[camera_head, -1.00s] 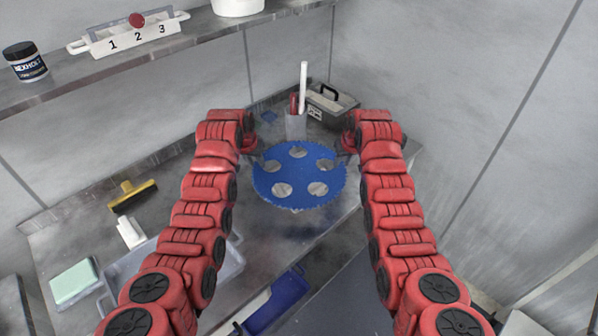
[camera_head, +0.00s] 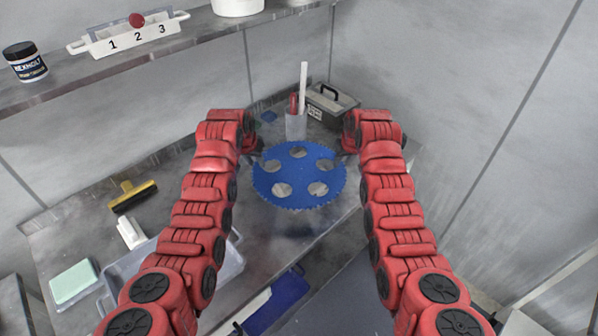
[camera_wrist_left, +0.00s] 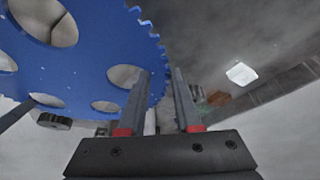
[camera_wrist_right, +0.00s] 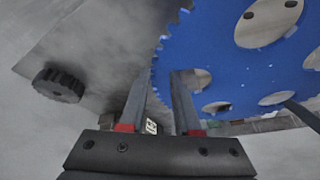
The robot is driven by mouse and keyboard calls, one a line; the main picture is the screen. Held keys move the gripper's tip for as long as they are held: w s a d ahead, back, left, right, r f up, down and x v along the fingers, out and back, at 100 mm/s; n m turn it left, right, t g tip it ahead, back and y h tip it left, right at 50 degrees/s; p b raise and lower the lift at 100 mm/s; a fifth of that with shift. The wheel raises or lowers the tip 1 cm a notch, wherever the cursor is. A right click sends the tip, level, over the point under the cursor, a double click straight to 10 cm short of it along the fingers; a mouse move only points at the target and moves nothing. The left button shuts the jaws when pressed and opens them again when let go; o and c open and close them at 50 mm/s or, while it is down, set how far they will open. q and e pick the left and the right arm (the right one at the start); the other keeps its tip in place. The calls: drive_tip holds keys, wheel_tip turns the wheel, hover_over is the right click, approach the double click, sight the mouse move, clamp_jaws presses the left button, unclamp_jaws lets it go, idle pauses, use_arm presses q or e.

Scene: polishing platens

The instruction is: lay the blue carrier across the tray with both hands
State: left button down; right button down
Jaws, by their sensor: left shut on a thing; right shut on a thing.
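The blue carrier (camera_head: 300,196) is a flat toothed disc with several round holes. It is held level above the metal bench, between my two grippers. My left gripper (camera_head: 256,155) is shut on its left far edge, and my right gripper (camera_head: 342,155) on its right far edge. The carrier's toothed rim also shows at the fingers in the left wrist view (camera_wrist_left: 85,60) and the right wrist view (camera_wrist_right: 215,50). The grey tray (camera_head: 232,265) lies on the bench at lower left, largely hidden behind my left arm.
A grey cup (camera_head: 296,128) with a white rod and a dark toolbox (camera_head: 330,104) stand behind the carrier. A yellow-black brush (camera_head: 132,196), a white bottle (camera_head: 131,233) and a green-topped block (camera_head: 73,282) lie left. A blue bin (camera_head: 278,300) is below the front edge.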

use_arm(q)
drive_tip(key=shift+r, duration=0.15)
use_arm(e)
drive_tip(key=shift+r, duration=0.1)
